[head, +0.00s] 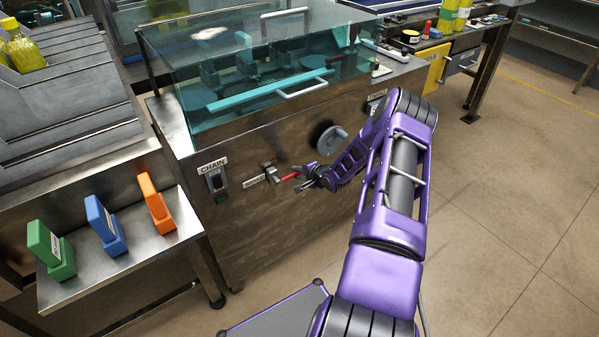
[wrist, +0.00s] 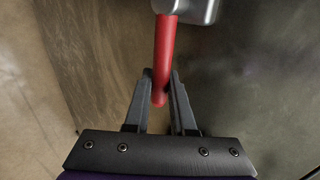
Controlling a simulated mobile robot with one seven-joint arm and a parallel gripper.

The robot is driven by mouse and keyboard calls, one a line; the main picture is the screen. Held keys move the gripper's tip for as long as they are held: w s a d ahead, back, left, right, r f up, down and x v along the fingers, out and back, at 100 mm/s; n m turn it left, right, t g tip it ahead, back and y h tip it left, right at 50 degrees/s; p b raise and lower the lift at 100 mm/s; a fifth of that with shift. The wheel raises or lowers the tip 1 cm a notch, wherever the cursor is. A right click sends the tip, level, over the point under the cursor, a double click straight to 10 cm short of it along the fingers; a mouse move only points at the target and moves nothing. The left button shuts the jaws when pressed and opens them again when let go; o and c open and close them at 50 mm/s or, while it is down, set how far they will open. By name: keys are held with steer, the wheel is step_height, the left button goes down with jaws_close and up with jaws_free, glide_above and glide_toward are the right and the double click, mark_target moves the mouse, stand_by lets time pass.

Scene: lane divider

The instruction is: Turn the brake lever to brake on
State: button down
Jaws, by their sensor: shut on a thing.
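The brake lever has a red handle (head: 289,177) on a metal pivot (head: 267,170) on the steel front panel of the machine. A small label plate (head: 254,180) sits left of the pivot; its text is too small to read surely. My gripper (head: 306,182) is at the handle's free end, to the right of the pivot. In the wrist view the red handle (wrist: 164,55) runs down from its metal hub (wrist: 187,9), and my gripper (wrist: 160,92) is shut on its end, with a finger on each side.
A chain switch (head: 216,182) is on the panel left of the lever, and a grey handwheel (head: 331,140) is at its upper right. A teal clear cover (head: 250,70) tops the machine. Green, blue and orange blocks stand on a steel shelf (head: 130,250) at left.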

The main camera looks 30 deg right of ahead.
steer(key=shift+a+f, duration=0.15)
steer(key=shift+a, duration=0.1)
steer(key=c, duration=0.8)
jaws_free()
steer(key=shift+o, duration=0.2)
steer(key=shift+d, duration=0.1)
steer(key=shift+s+d+r, duration=0.15)
steer(key=shift+s+r, duration=0.25)
steer(key=p+v, duration=0.2)
steer(key=v, duration=1.4)
steer(key=shift+s, duration=0.2)
